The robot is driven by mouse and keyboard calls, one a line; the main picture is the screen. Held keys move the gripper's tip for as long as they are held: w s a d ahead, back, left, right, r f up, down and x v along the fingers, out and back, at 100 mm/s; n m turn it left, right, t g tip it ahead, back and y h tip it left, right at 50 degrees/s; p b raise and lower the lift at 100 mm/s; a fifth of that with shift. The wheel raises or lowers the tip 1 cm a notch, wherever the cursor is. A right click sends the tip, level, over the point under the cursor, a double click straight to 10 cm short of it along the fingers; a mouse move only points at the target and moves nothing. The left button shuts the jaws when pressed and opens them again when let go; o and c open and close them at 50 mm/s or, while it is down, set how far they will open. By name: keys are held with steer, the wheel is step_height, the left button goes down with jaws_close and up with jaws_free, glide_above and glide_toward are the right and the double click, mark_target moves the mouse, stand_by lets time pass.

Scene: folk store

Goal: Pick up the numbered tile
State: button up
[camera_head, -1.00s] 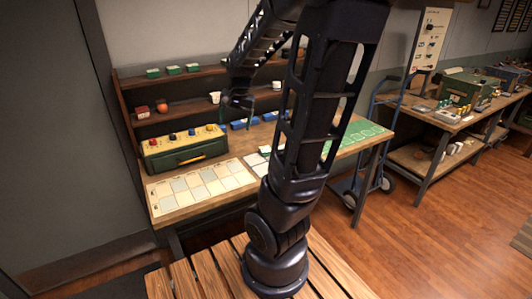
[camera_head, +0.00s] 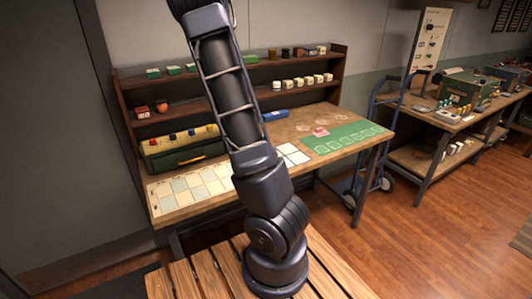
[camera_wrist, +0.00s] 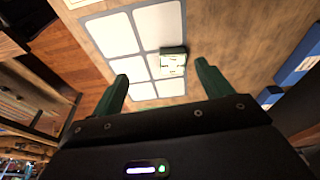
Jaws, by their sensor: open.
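A small green tile (camera_wrist: 173,61) with a whitish marked face lies on a sheet with pale square cells (camera_wrist: 157,25) in the wrist view. The marks are too small to read. My gripper (camera_wrist: 160,68) is open, with its two green fingers apart and nothing held. The tile appears between the fingertips and beyond them, nearer the right finger; the distance is hard to judge. In the head view my gripper is not visible and my arm covers part of the table, and I cannot make out this tile there.
The wooden table (camera_head: 292,130) bears a green mat (camera_head: 347,138), a pink piece (camera_head: 320,131) and a pale card sheet (camera_head: 190,190). A blue box (camera_head: 275,115) stands near the shelves. A hand truck (camera_head: 385,125) stands right of the table.

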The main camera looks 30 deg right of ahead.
steer(key=shift+w+d+f+m+h, duration=0.35)
steer(key=shift+d+f, duration=0.95)
steer(key=shift+f, duration=0.65)
steer(key=shift+w+d+f+m+h, duration=0.25)
steer(key=shift+d+f+m, duration=0.15)
steer(key=shift+d+f, duration=1.2)
steer(key=shift+w+d+f+m+h, duration=0.3)
steer(key=shift+d+f, duration=0.7)
steer(key=shift+f, duration=1.25)
steer(key=c, duration=1.1)
steer(key=shift+c, duration=0.2)
